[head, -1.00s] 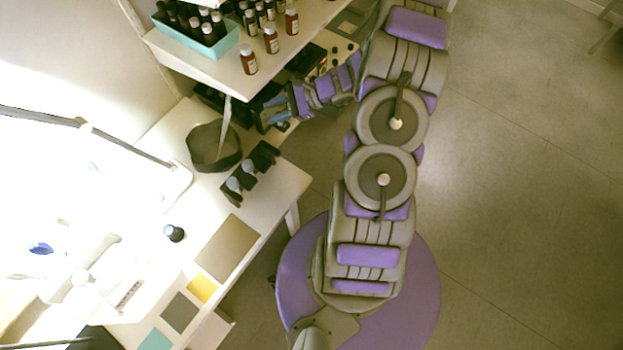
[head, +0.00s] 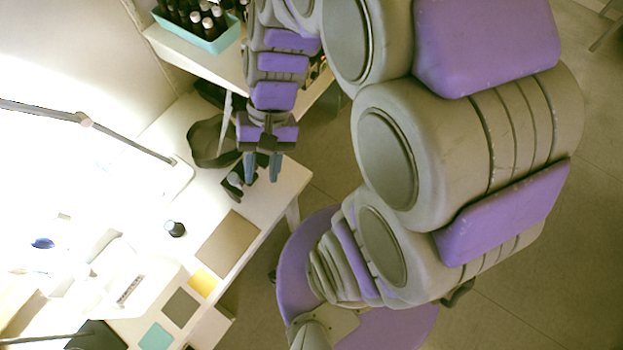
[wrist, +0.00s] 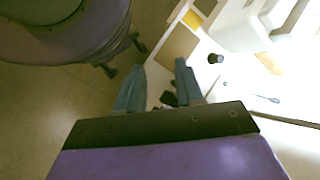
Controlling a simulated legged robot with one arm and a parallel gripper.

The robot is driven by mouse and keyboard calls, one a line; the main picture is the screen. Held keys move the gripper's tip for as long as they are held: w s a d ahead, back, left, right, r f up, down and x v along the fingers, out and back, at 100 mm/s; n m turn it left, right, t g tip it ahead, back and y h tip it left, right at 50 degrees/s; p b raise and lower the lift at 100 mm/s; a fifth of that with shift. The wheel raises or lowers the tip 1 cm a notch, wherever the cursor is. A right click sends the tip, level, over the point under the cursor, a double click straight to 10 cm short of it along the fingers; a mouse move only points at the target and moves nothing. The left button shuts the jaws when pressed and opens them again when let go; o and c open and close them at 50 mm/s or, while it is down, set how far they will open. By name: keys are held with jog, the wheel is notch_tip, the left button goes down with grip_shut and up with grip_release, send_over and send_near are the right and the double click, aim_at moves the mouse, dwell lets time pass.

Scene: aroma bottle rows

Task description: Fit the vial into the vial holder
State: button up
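My gripper (head: 262,170) hangs over the front part of the white bench in the head view. Its two blue fingers stand apart with nothing visible between their tips; they also show apart in the wrist view (wrist: 158,80). A black holder (head: 231,187) with pale round tops is partly hidden behind the fingers, and a dark bit of it shows between them in the wrist view (wrist: 168,98). A small dark vial-like jar with a bluish top (head: 175,230) stands alone on the bench, and also shows in the wrist view (wrist: 215,58). I cannot tell which piece is the task's vial.
A dark round basket (head: 205,143) stands behind the holder. A shelf (head: 190,55) carries a teal tray (head: 212,44) of dark bottles. A tan mat (head: 228,243), a yellow square (head: 203,282) and a lamp arm (head: 130,143) are on or over the bench. Open floor lies right.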

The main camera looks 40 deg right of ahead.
jog(key=s+d+r+n+t+h, duration=0.1)
jog(key=s+d+r+n+h, duration=0.2)
jog(key=s, duration=0.6)
jog(key=shift+d+n+h, duration=0.7)
jog(key=shift+d+h, duration=0.25)
jog(key=shift+h, duration=0.05)
